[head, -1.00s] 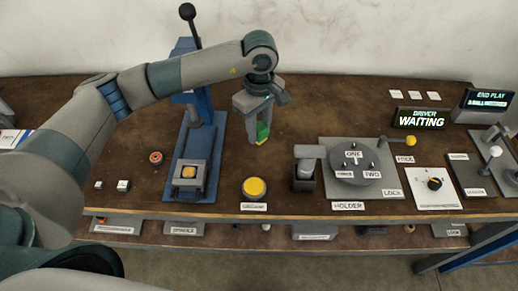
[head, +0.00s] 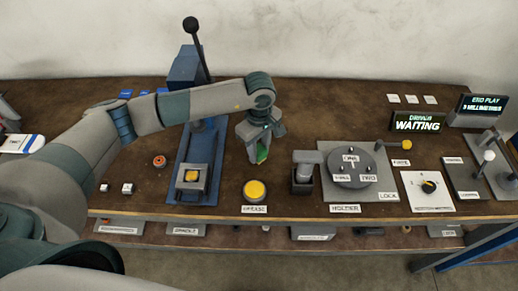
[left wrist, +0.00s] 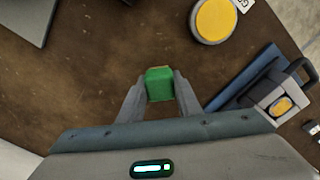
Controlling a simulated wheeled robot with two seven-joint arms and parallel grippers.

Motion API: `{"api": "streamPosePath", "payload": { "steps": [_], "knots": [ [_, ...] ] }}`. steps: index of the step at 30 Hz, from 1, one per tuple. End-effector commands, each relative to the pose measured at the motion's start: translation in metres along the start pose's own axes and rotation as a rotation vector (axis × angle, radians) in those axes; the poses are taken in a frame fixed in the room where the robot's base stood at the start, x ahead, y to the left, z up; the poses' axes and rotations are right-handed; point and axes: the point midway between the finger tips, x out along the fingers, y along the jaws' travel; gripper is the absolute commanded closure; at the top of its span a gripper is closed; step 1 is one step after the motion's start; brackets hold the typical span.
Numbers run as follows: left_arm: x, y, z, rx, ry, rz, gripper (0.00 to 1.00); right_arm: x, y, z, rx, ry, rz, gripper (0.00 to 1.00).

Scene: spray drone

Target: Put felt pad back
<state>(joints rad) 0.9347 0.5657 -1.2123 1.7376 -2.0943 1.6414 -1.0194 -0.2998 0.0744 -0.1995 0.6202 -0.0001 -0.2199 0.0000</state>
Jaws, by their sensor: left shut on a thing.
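My left gripper (head: 261,150) is shut on a small green block (head: 263,154), which I take to be the felt pad. It is held above the brown bench, behind a yellow round disc (head: 255,190) and to the right of the blue press. In the left wrist view the green block (left wrist: 160,84) sits between the two grey fingertips. The yellow disc (left wrist: 215,20) lies clear of it there. The green block's underside is hidden in the wrist view. My right gripper is not in view.
The blue press (head: 190,160) with its lever stands left of the gripper. A grey holder (head: 304,172) and the round turntable plate (head: 352,166) stand to the right. Signs (head: 417,122) stand at the back right. Bare bench lies around the gripper.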

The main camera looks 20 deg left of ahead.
Motion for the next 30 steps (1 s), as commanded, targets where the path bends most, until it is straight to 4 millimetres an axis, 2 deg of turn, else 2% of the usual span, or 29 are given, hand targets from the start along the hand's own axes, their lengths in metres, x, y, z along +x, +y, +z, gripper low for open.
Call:
{"api": "streamPosePath", "payload": {
  "steps": [15,16,18,30],
  "knots": [
    [0.0099,0.0004,0.0,0.0,0.001,0.002,0.9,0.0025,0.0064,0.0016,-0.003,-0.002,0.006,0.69],
    [0.0095,0.0003,0.0,0.0,0.001,0.002,0.67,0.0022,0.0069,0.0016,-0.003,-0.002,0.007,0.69],
    [0.0086,0.0002,0.0,0.0,0.0,0.001,0.5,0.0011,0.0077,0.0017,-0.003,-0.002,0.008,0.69],
    [0.0067,0.0002,0.0001,0.0,0.0,0.001,0.5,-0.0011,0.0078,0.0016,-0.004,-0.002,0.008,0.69]
  ]
}}
